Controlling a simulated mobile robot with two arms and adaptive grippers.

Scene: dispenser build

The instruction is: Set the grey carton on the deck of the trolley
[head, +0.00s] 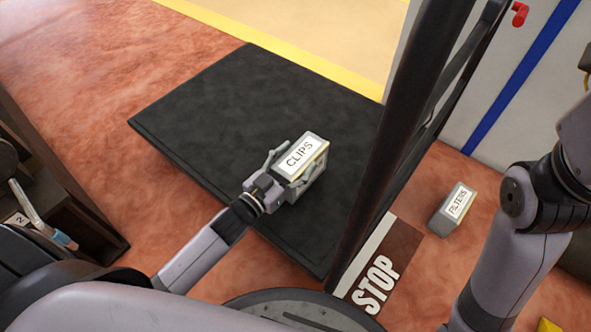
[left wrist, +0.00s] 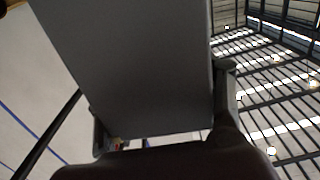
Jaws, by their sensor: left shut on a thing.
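A grey carton labelled CLIPS (head: 305,153) is held between the fingers of my left gripper (head: 297,168), which is shut on it. The carton is over the right part of the trolley's black deck (head: 225,115), label facing up. I cannot tell whether its underside touches the deck. In the left wrist view the carton (left wrist: 135,65) is a large dark grey face between the fingers, filling the middle. My right arm shows at the right of the head view, but its gripper is out of view.
The trolley's dark upright post (head: 385,150) rises right of the carton. A second grey carton labelled FILTERS (head: 453,210) lies on the floor beyond it, near a STOP floor marking (head: 376,285). A dark shelf unit (head: 60,205) stands at the left. The deck's left part is clear.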

